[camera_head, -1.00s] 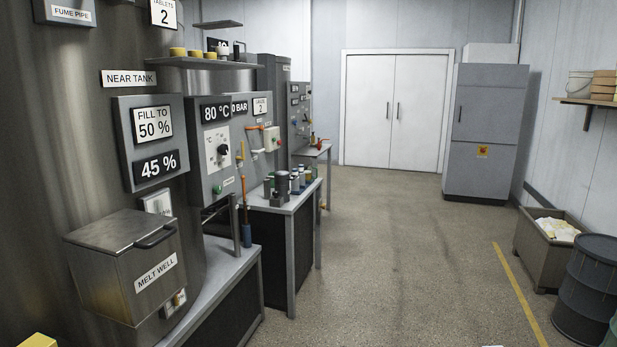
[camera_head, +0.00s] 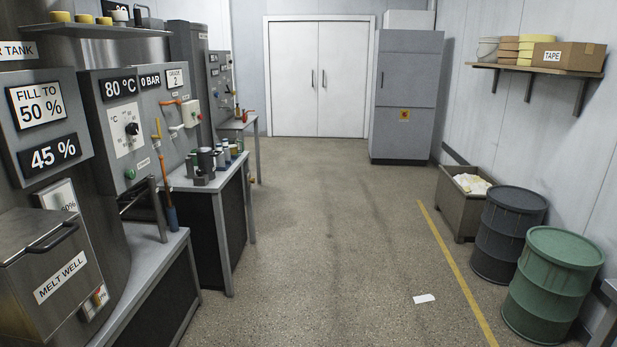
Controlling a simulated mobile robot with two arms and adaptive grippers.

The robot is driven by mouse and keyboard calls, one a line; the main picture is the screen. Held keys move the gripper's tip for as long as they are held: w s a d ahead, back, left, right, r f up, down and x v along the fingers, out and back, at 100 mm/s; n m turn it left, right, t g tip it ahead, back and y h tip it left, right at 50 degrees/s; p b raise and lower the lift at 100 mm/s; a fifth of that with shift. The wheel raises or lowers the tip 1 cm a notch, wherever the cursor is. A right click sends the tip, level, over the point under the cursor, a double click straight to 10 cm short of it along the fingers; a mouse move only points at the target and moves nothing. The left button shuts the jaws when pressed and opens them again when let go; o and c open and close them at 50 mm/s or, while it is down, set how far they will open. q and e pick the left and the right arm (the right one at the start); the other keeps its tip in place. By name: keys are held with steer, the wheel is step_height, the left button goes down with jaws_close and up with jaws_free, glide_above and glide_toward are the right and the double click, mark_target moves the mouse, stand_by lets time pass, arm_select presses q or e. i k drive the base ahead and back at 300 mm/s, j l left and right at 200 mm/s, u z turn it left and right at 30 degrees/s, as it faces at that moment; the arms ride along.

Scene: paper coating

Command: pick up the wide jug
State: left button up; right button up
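I cannot single out the wide jug with certainty. Several small vessels stand on the middle bench (camera_head: 233,178), among them a dark grey cylinder (camera_head: 206,160) with smaller pots and jars around it. A small vessel with a dark handle (camera_head: 140,15) is cut by the top edge of the view, on the wall shelf (camera_head: 95,31). A small orange-red item (camera_head: 249,115) sits on the far bench. Neither of my grippers is in view.
The melt well (camera_head: 50,270) and control panels line the left side. The open floor (camera_head: 320,230) runs to white doors (camera_head: 320,80). A grey cabinet (camera_head: 405,95), a waste bin (camera_head: 460,212), a dark drum (camera_head: 507,235) and a green drum (camera_head: 553,285) stand right.

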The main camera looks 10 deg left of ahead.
mark_target(235, 148)
steer(key=i+u, duration=0.1)
steer(key=i, duration=1.85)
steer(key=i+u, duration=0.1)
steer(key=i, duration=0.6)
steer(key=i+l+u, duration=0.15)
steer(key=i, duration=0.55)
steer(key=i+l+u, duration=0.1)
steer(key=i, duration=0.6)
